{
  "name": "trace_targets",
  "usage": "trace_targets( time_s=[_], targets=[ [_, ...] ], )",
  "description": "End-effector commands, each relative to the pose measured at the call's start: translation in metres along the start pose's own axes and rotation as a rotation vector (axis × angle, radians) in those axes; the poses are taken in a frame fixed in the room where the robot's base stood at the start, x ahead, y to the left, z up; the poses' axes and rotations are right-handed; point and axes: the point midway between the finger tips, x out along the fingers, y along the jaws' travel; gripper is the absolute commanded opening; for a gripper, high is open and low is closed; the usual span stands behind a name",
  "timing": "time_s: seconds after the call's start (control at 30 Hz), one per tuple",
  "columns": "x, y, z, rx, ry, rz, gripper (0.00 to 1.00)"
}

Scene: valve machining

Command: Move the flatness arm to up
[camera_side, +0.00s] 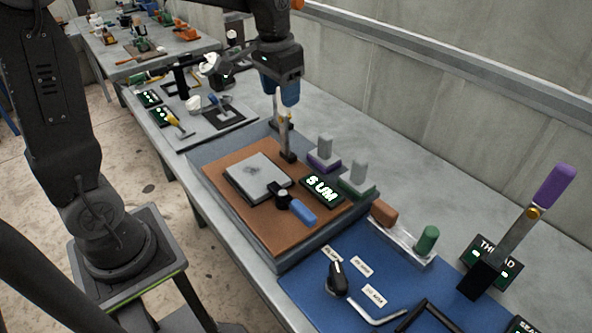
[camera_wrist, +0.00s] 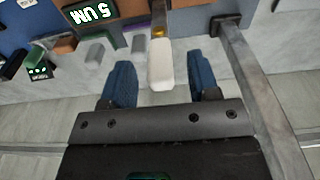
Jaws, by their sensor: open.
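The flatness arm (camera_side: 283,132) is a thin metal lever on a dark base behind the grey plate (camera_side: 258,178), beside the lit "5 UM" display (camera_side: 322,188). It looks close to upright in the side view. Its upper end is hidden by my gripper (camera_side: 280,92), which points down over it. In the wrist view, the lever's white handle (camera_wrist: 160,70) and brass collar show between the two blue fingers of my gripper (camera_wrist: 161,62). The fingers are open, with a visible gap on each side of the handle. I see no contact.
A grey metal bar (camera_wrist: 262,95) stands right of the fingers in the wrist view. Grey blocks on a purple base (camera_side: 325,160) and a green base (camera_side: 358,185) stand near the display. A purple-handled lever (camera_side: 520,230) stands at the far right. Bare bench lies behind the station.

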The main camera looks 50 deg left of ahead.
Motion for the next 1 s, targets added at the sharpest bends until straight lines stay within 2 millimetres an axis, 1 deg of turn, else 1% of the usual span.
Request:
trace_targets(
  time_s=[0.17, 0.27, 0.83, 1.0],
  targets=[
    [0.001, 0.0, 0.001, 0.001, -0.004, 0.0, 0.55],
    [-0.003, 0.0, 0.002, 0.001, -0.003, -0.001, 0.55],
    [-0.053, 0.0, 0.02, 0.001, -0.003, -0.001, 0.55],
    [-0.063, 0.0, 0.024, 0.001, -0.005, -0.001, 0.55]
  ],
)
